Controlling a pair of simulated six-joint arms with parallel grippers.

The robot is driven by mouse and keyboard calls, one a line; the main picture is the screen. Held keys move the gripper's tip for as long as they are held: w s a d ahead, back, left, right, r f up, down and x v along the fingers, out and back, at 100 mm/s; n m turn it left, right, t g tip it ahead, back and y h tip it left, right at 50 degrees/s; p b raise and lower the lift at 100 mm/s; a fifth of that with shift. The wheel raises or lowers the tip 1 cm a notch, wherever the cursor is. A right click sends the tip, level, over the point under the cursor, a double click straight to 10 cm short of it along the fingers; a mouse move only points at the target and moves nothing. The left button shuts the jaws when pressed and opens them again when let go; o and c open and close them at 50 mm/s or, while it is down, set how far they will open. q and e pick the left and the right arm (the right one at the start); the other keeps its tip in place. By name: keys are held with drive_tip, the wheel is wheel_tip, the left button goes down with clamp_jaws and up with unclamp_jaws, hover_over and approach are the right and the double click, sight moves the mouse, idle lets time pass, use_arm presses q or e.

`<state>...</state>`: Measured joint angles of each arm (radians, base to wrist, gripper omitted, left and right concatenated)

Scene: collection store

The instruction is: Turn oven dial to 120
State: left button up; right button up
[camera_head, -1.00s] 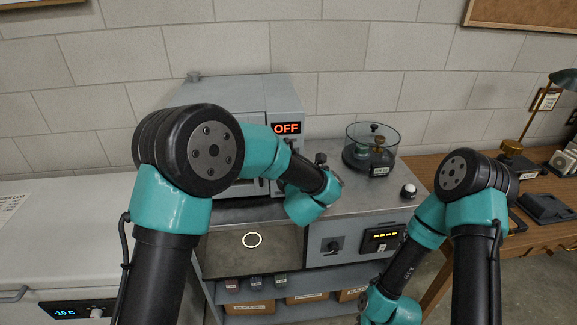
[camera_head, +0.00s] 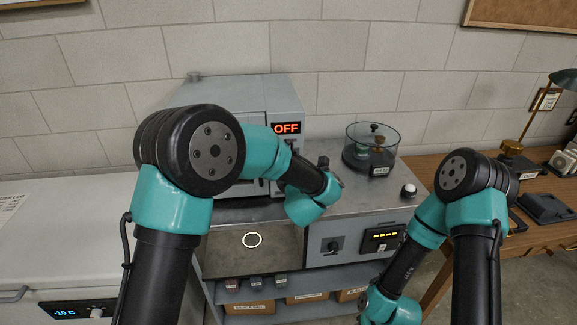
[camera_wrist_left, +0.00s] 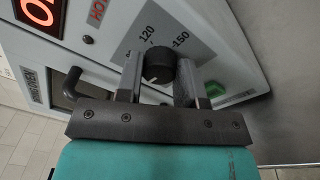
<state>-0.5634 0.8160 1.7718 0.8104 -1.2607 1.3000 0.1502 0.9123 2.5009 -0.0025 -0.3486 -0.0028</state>
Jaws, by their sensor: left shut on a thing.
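The oven (camera_head: 262,92) is a grey box on the metal bench, largely behind my left arm in the head view. Its orange display (camera_head: 286,129) reads OFF. In the left wrist view the black round dial (camera_wrist_left: 158,64) sits between the two fingers of my left gripper (camera_wrist_left: 159,84), which is shut on it. Printed marks 120 and 150 (camera_wrist_left: 180,39) show beyond the dial; its pointer is not clear to me. In the head view my arm hides the left gripper's hold. My right arm hangs at the lower right, its gripper out of frame.
A black oven handle (camera_wrist_left: 74,88) and a green button (camera_wrist_left: 214,89) flank the dial. A glass bowl (camera_head: 371,150) and a white-topped knob (camera_head: 409,191) stand on the bench to the right. A white freezer (camera_head: 60,240) is at left, a wooden desk (camera_head: 430,166) at right.

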use_arm(q)
drive_tip(key=m+h, duration=0.1)
drive_tip(key=m, duration=1.1)
drive_tip(key=m+t+h, duration=0.1)
drive_tip(key=m, duration=1.1)
drive_tip(key=shift+a+f, duration=0.15)
drive_tip(key=shift+a, duration=0.05)
drive_tip(key=shift+h, duration=0.3)
drive_tip(key=o, duration=0.9)
